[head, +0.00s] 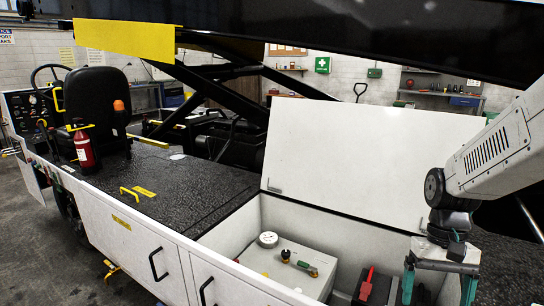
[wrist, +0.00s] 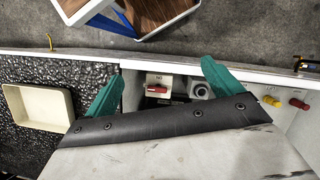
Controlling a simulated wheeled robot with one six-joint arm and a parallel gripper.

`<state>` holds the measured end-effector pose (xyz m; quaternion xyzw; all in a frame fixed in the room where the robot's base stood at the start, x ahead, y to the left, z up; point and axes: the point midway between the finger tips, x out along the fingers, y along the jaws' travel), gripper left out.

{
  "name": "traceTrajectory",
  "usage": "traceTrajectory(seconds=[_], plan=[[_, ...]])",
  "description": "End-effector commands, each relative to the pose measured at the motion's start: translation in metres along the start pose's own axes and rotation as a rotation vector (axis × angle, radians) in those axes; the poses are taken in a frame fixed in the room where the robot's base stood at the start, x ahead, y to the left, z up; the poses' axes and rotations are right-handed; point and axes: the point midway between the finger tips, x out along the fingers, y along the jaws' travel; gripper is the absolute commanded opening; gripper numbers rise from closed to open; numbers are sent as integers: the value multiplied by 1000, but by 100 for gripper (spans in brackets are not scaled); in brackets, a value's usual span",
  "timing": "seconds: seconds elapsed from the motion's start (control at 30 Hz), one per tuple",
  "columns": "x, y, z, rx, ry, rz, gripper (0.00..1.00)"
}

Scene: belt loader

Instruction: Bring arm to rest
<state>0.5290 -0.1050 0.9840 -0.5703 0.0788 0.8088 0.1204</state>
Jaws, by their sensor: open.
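My gripper (head: 438,286) hangs at the lower right of the head view, over the right end of an open white compartment (head: 345,246). Its two teal fingers are spread apart with nothing between them. In the wrist view the open fingers (wrist: 162,74) straddle a panel with a red switch handle (wrist: 158,90) and a dark round knob (wrist: 200,89) beyond them. My arm (head: 490,160) reaches in from the right edge of the head view. How far the fingertips are from the panel I cannot tell.
A raised white lid (head: 345,155) stands left of my arm. A dark beam (head: 340,35) crosses overhead. A beige tray (wrist: 45,88) lies on the black deck.

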Motion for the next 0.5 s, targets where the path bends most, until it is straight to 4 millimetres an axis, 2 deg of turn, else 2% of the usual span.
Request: traceTrajectory(seconds=[0.1,0.3,0.5], plan=[[-20,-11,37,-53,68,19,91],[-40,-23,92,-141,188,44,91],[-51,-31,135,-219,328,53,91]])
